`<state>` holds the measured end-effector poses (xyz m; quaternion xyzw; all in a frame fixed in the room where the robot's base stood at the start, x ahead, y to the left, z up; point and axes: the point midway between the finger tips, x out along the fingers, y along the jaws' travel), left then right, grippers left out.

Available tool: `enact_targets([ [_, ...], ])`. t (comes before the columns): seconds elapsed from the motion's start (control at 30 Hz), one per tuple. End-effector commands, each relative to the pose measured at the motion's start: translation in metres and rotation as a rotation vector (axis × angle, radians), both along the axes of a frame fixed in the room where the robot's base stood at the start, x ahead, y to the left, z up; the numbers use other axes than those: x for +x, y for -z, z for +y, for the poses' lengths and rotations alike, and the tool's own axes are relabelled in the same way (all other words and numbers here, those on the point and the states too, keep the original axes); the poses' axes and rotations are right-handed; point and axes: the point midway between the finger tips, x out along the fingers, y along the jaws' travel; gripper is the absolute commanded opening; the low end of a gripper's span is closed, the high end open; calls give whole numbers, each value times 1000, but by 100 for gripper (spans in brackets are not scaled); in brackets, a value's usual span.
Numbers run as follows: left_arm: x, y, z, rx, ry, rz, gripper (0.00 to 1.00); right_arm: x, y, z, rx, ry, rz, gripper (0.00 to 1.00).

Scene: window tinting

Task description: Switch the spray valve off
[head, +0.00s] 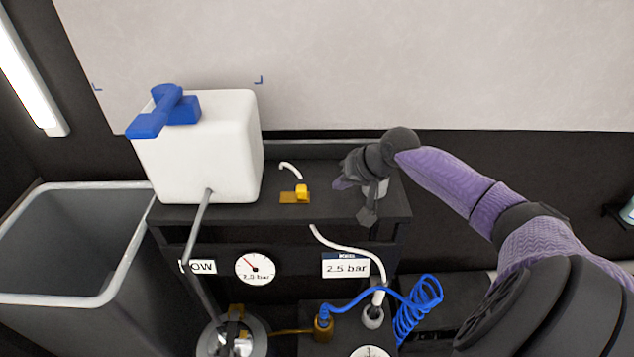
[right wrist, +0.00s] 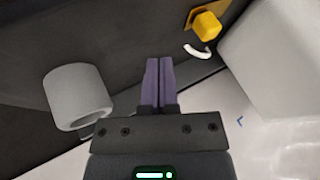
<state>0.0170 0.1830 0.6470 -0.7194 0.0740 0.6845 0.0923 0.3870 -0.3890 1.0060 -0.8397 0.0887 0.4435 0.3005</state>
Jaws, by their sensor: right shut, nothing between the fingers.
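The spray valve appears to be the small yellow knob (head: 301,191) on a brass-coloured plate, on the black cart top in the head view. It also shows as a yellow knob (right wrist: 206,26) at the upper right in the right wrist view. My right gripper (head: 341,184) is to the right of the knob and apart from it. Its purple fingers (right wrist: 158,82) are together with nothing between them, over the dark cart top. My left gripper is not in view.
A white box tank (head: 210,150) with a blue handle (head: 165,110) stands left of the knob. A light grey cylinder (right wrist: 78,97) stands beside my right gripper. Gauges (head: 255,269), a coiled blue hose (head: 418,308) and a grey bin (head: 60,300) are lower down.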

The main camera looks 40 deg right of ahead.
Motion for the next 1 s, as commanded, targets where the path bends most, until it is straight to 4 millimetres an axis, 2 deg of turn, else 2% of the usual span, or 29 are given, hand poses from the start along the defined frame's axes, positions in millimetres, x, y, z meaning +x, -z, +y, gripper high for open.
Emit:
enact_targets([
  [0.03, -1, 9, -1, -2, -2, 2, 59, 7, 13, 1, 5, 3, -2, 0],
  [0.1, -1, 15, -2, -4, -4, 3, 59, 15, 23, 4, 3, 1, -1, 0],
  [0.3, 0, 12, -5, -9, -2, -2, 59, 33, 17, 27, 0, -1, -1, 0],
  [0.77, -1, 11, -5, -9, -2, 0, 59, 39, 16, 34, 0, 0, 1, 0],
  [1.0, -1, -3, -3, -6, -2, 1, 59, 59, 14, 59, 2, 0, -1, 0],
])
